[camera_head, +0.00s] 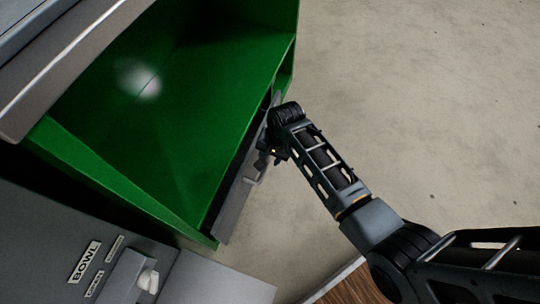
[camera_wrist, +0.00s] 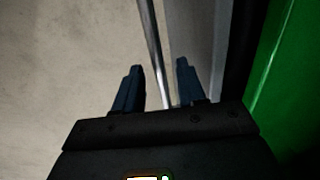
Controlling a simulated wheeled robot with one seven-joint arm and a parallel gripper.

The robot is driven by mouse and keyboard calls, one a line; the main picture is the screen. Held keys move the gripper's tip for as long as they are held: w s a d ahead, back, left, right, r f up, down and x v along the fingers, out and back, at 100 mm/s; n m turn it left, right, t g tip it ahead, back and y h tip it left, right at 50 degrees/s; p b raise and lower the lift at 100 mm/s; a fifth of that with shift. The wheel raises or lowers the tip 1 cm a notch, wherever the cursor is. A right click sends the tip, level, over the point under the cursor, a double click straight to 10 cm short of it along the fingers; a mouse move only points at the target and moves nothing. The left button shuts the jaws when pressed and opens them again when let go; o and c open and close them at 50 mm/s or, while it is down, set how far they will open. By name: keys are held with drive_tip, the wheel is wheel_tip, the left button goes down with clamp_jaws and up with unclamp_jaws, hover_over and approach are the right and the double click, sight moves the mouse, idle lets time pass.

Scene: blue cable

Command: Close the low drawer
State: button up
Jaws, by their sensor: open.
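The low drawer is a green-walled box seen from above in the head view; its grey front panel (camera_head: 238,192) runs along the right side of the green interior (camera_head: 170,120). The drawer looks empty and pulled out. A thin metal handle (camera_head: 257,178) stands on the outer face of the panel. My gripper (camera_head: 266,160) is at the panel's outer side by the handle. In the wrist view my gripper (camera_wrist: 158,82) is open, with the handle bar (camera_wrist: 152,50) between its two dark fingers. The grey panel (camera_wrist: 205,45) is just right of it. I cannot tell whether the fingers touch the bar.
Grey cabinet surfaces with a "BOWL" label (camera_head: 84,262) and a white knob (camera_head: 148,281) are at the lower left. A grey counter edge (camera_head: 75,65) overhangs the upper left. Bare concrete floor (camera_head: 430,110) lies open to the right. A wooden edge (camera_head: 350,288) shows at the bottom.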

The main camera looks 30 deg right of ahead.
drive_tip(key=shift+c, duration=0.2)
clamp_jaws()
idle(0.4)
